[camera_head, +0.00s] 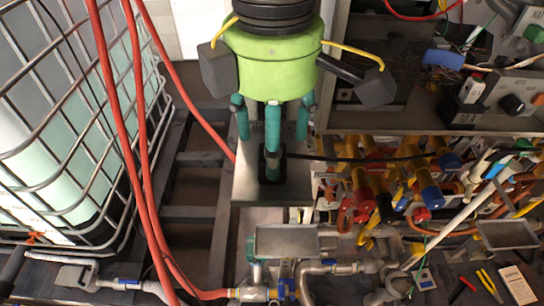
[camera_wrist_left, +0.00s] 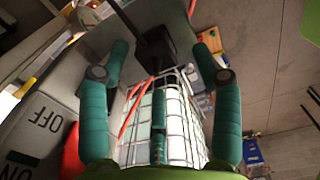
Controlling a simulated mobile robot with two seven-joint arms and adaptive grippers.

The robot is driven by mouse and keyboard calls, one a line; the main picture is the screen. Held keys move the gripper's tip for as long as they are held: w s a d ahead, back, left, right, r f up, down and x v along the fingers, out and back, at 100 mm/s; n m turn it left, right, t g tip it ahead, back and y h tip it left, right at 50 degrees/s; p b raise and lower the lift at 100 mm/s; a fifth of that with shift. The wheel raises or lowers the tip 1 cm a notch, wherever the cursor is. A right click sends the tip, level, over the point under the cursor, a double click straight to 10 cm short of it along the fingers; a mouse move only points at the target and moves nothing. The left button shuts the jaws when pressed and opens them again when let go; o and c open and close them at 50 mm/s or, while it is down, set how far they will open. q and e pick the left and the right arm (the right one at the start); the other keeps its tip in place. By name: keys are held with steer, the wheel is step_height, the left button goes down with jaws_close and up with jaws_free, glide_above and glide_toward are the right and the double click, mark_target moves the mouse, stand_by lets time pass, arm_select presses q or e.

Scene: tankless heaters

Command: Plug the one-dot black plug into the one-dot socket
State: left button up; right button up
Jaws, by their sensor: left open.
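My left gripper (camera_head: 272,130) comes down from the top middle of the head view, with a green body and teal fingers spread apart. A black plug-like block (camera_head: 272,165) is at the tip of the front finger, over a grey metal plate; a black cable runs right from it. In the left wrist view, the open fingers (camera_wrist_left: 160,75) stand around a black block with a cable (camera_wrist_left: 155,48), beyond the tips; I cannot tell whether they touch it. Its dot marking is too small to read. I cannot make out the one-dot socket. My right gripper is not in view.
A caged white tank (camera_head: 60,130) with red hoses (camera_head: 130,130) stands at left. Grey panels with knobs (camera_head: 512,104) and a white box (camera_head: 472,90) are at right. Crowded pipes and valves (camera_head: 380,190) fill the lower right. Pliers (camera_head: 487,282) lie at bottom right.

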arm_select(q)
steer(key=f, duration=0.1)
steer(key=f+p, duration=0.2)
steer(key=shift+w+d+f, duration=0.15)
steer(key=shift+w+f, duration=0.1)
steer(key=shift+f, duration=0.5)
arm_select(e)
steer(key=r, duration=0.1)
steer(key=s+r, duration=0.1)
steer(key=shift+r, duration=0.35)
arm_select(q)
steer(key=c, duration=1.1)
